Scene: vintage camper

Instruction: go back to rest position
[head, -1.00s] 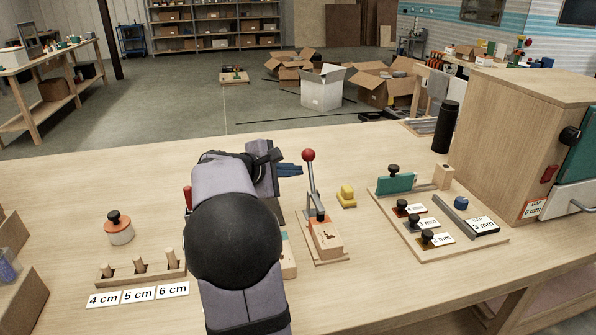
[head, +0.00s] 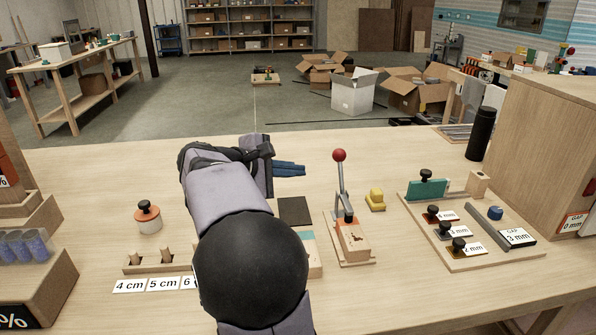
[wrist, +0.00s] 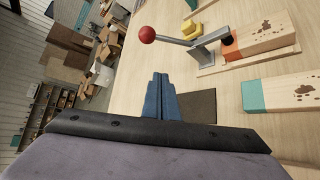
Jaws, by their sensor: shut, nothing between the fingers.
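My gripper (head: 290,169) is in the middle of the head view, above the wooden table (head: 90,170). Its blue fingers point right and are shut together with nothing between them. In the wrist view my gripper (wrist: 160,88) also shows its fingers closed, in front of a dark square pad (wrist: 197,106). The dark pad (head: 295,210) lies on the table below and to the right of my gripper in the head view. My arm hides part of the table and part of the peg rack.
A lever press with a red ball (head: 339,155) stands right of my gripper, with a yellow block (head: 375,200) beyond it. A gauge board (head: 480,262) lies farther right.

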